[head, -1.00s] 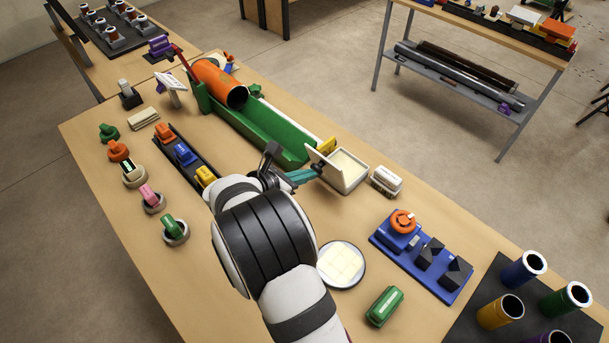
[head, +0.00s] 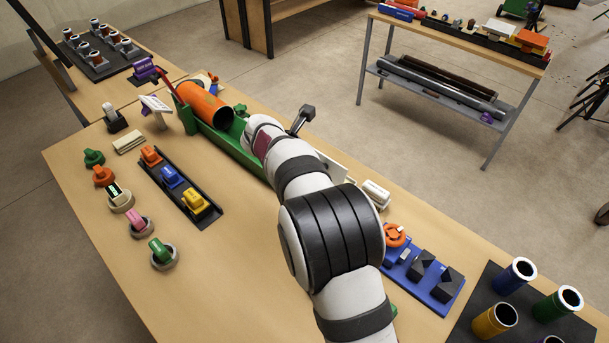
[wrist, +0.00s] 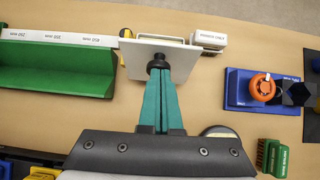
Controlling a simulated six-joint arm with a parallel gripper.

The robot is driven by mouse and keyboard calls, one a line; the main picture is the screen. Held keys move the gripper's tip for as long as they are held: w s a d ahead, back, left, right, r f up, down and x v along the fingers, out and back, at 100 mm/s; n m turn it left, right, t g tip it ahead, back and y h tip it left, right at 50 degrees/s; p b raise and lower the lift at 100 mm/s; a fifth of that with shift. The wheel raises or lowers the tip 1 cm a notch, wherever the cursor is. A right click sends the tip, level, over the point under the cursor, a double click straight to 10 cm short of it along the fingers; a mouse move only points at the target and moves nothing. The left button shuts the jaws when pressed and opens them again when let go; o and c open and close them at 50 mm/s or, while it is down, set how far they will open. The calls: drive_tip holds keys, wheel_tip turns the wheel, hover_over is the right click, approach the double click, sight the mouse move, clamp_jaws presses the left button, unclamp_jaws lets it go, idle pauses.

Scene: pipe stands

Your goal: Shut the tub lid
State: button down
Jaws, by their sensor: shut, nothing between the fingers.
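The tub's white lid (wrist: 132,58) stands open in the wrist view, seen almost from above, with the pale tub (wrist: 172,39) just beyond it. My gripper (wrist: 158,62) has its teal fingers together and empty. Its dark tips overlap the lid in the picture; I cannot tell if they touch it. In the head view a white panel of the lid (head: 335,167) shows past my arm. My arm hides most of the tub and my fingers there.
A green trough (wrist: 55,68) lies left of the lid. A small white labelled box (wrist: 208,40) stands right of the tub. A blue base with an orange knob (wrist: 262,88) is farther right. A round dish (wrist: 222,132) is partly hidden by my gripper. Table between is bare.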

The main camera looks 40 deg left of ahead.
drive_tip(key=w+f, duration=0.3)
drive_tip(key=w, duration=0.7)
drive_tip(key=shift+w+f, duration=0.15)
drive_tip(key=shift+w, duration=0.25)
idle(1.2)
